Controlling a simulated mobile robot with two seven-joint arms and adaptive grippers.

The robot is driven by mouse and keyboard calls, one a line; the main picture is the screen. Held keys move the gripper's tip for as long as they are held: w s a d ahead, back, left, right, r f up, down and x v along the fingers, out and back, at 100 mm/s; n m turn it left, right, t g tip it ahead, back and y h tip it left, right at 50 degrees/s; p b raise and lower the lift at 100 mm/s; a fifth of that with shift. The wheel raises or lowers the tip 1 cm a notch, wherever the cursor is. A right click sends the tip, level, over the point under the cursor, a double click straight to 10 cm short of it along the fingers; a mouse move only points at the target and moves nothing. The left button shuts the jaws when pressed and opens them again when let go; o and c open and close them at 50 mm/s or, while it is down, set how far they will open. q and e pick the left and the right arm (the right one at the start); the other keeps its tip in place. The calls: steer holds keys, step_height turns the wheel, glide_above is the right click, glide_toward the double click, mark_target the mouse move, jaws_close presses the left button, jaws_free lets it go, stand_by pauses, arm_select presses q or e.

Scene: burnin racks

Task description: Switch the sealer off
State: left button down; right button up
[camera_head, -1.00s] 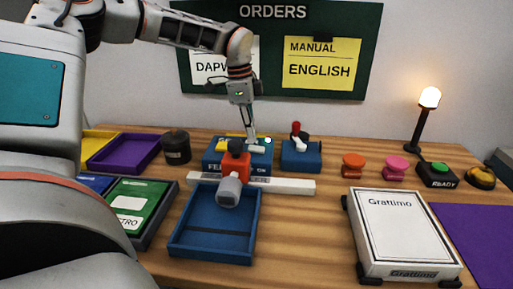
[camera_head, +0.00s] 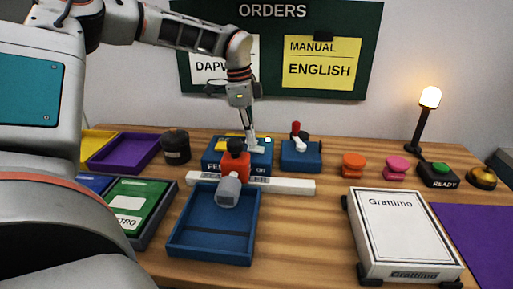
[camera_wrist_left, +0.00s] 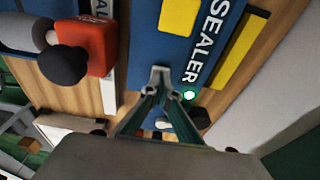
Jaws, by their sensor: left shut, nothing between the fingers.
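The sealer (camera_head: 212,158) is a blue box on the table with yellow parts on top. It shows close up in the left wrist view (camera_wrist_left: 150,42), where its top reads SEALER and a small round light (camera_wrist_left: 189,95) glows green. My left gripper (camera_head: 252,147) is over the right part of the sealer's top, pointing down. In the left wrist view its fingertips (camera_wrist_left: 160,74) are together with nothing between them, over the blue top near the lettering. A small white part (camera_wrist_left: 163,122) shows behind the fingers. Whether the fingers touch the sealer I cannot tell. My right gripper is out of view.
A red and grey device with a black knob (camera_head: 235,160) stands just in front, by a white bar (camera_head: 290,186) and a blue tray (camera_head: 213,250). A blue block with a red-tipped lever (camera_head: 301,153) is close on the right.

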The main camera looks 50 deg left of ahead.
arm_select(q)
steer(key=shift+f, duration=0.7)
steer(key=shift+r, duration=3.6)
